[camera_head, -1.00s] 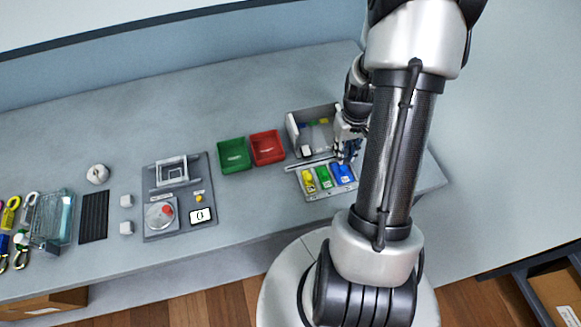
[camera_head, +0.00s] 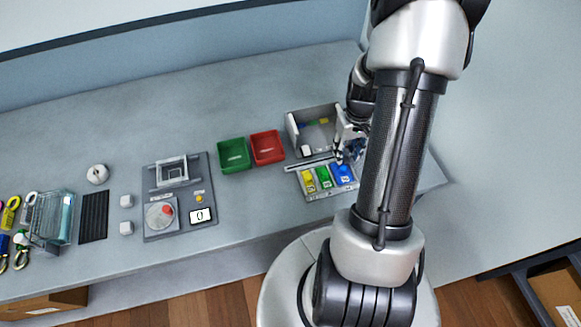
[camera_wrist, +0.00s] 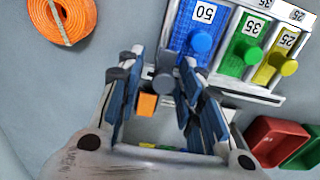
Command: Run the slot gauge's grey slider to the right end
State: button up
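The slot gauge (camera_head: 318,192) is a pale plate near the table's right front, with yellow, green and blue sections. In the wrist view these carry knobs and labels 25 (camera_wrist: 275,60), 35 (camera_wrist: 242,55) and 50 (camera_wrist: 196,45). A thin grey rail (camera_head: 305,163) runs along its back edge. In the wrist view a round grey knob (camera_wrist: 165,82), apparently the slider, shows between my fingers beside the blue section. My gripper (camera_wrist: 162,62) is open, its fingers apart on either side of the knob; contact is unclear. In the head view my gripper (camera_head: 341,151) hides the rail's right part.
A grey open bin (camera_head: 293,135) stands behind the gauge. Red (camera_head: 267,148) and green (camera_head: 234,155) trays stand to its left. An orange coil (camera_wrist: 62,20) lies on the table beside the gauge in the wrist view. A panel with a dial (camera_head: 160,214) is further left.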

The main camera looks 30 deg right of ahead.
aim_at(347, 150)
jog(key=shift+r, duration=0.1)
notch_tip(347, 150, up, 6)
jog(key=p, duration=0.4)
jog(key=shift+p, duration=0.35)
jog(key=shift+c, duration=0.5)
jog(key=shift+r, duration=0.1)
jog(key=shift+c, duration=0.7)
notch_tip(347, 150, up, 6)
jog(key=p, duration=0.4)
jog(key=shift+p, duration=0.3)
jog(key=c, duration=0.4)
jog(key=shift+f, duration=0.2)
